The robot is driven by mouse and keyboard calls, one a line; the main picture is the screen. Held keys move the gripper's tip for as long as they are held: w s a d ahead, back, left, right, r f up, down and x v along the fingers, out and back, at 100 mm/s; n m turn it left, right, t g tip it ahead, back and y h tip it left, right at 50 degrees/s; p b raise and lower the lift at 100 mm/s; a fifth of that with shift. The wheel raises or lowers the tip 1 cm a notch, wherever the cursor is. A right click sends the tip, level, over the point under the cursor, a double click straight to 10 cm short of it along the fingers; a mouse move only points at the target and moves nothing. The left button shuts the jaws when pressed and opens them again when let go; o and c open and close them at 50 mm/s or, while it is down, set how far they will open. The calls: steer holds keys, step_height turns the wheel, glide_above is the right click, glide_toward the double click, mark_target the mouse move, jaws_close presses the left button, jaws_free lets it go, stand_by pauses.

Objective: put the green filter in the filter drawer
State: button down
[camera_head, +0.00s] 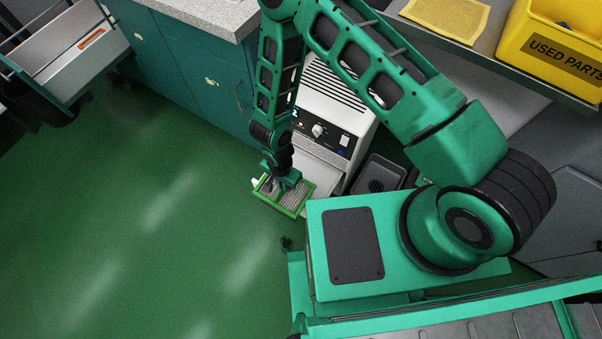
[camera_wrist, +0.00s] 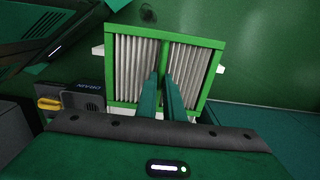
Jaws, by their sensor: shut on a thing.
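The green filter (camera_head: 303,204) has a bright green frame around grey pleats. It also shows in the wrist view (camera_wrist: 201,78), with a green bar across its middle. My gripper (camera_head: 284,185) is shut on this middle bar, and its fingers show in the wrist view (camera_wrist: 166,78). Small white pieces stick out at two sides of the filter; I cannot tell whether they belong to it or lie behind it. A white machine (camera_head: 343,115) with a control panel stands beside the filter. A pale flat part (camera_head: 322,168) shows at its front; I cannot tell whether this is the filter drawer.
Teal cabinets (camera_head: 190,62) stand behind, under a speckled worktop (camera_head: 212,14). An open pale drawer (camera_head: 72,58) with an orange mark is at the upper left. A dark tray (camera_head: 377,177) stands right of the machine. A yellow bin (camera_head: 556,52) is at the upper right. The green floor (camera_head: 130,210) is clear.

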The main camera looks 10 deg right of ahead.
steer(key=w+d, duration=0.7)
steer(key=w, duration=0.2)
step_height(320, 180, down, 11)
steer(key=shift+r, duration=0.1)
steer(key=shift+w+f, duration=0.1)
steer(key=shift+f, duration=0.25)
steer(key=shift+f, duration=0.1)
steer(key=c, duration=1.9)
jaws_free()
steer(key=shift+o, duration=0.2)
step_height(320, 180, up, 12)
